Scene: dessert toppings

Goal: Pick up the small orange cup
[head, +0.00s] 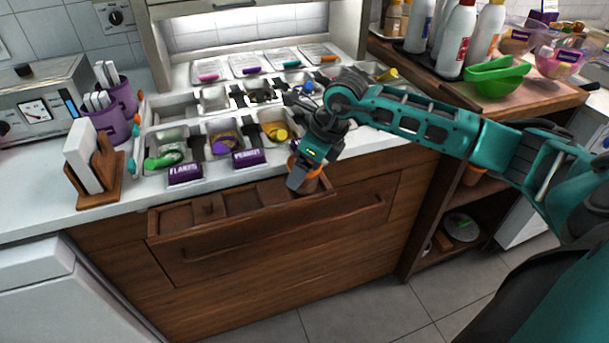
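A small orange cup (313,184) stands at the right end of the open wooden drawer (225,207), partly hidden by my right gripper (302,176). My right gripper points down at the cup, with one grey finger in front of it. The other finger is hidden, so I cannot tell whether the fingers touch or grip the cup. My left gripper is out of view.
Topping bins (222,138) with purple labels sit on the white counter above the drawer. A wooden napkin holder (102,185) stands at left. Bottles (457,40) and green bowls (492,80) stand at right. An orange object (473,176) shows under my arm on the side shelf.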

